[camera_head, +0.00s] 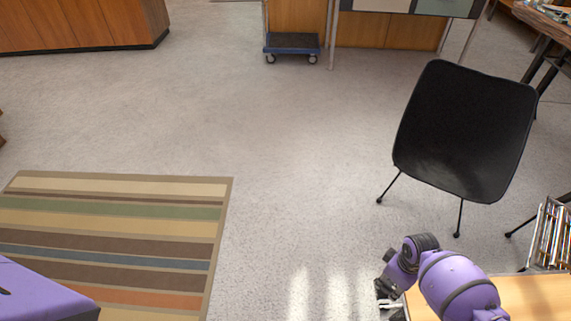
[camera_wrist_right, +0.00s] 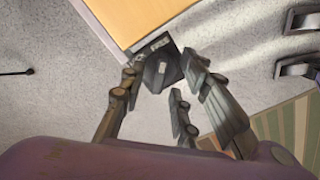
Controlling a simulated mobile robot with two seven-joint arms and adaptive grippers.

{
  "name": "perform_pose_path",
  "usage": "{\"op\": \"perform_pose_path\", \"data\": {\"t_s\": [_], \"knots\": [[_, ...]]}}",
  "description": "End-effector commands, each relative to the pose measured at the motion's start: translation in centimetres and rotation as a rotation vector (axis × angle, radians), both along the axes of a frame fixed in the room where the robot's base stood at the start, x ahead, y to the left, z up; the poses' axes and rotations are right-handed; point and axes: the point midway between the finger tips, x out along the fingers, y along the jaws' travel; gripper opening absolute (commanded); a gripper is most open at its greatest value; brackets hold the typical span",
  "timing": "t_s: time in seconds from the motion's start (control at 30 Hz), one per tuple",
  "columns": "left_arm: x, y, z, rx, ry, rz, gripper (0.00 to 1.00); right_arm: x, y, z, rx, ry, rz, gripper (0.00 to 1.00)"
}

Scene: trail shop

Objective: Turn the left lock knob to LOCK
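My right gripper (camera_head: 388,298) is at the corner of a light wooden top in the head view, low right of centre. In the right wrist view, the right gripper (camera_wrist_right: 157,80) has its fingers spread apart. A small dark grey block with pale label marks (camera_wrist_right: 160,62) shows between and beyond the fingertips, beside the wooden edge. It may be the lock part; I cannot make out a knob, its setting or any LOCK lettering. I cannot tell whether the fingers touch the block. My left gripper is in neither view.
The wooden top (camera_head: 540,297) lies under my right arm and also shows in the right wrist view (camera_wrist_right: 140,15). A black chair (camera_head: 465,130) and a wire rack (camera_head: 551,235) stand near it. A striped rug (camera_head: 120,225) lies left. The middle floor is clear.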

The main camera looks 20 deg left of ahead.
Motion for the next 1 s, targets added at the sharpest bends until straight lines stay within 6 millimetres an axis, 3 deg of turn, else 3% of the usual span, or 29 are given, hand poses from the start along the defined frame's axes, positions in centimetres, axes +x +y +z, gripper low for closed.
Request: {"op": "perform_pose_path", "data": {"t_s": [0.27,0.5,1.0], "knots": [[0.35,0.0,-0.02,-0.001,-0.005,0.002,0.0,0.04,0.04,-0.09,0.0,-0.001,0.0,0.28],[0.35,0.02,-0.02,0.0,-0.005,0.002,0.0,0.03,0.02,-0.1,0.0,-0.001,0.0,0.0],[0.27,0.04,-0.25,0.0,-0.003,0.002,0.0,0.03,-0.01,-0.14,0.0,-0.001,0.083,0.0]]}}
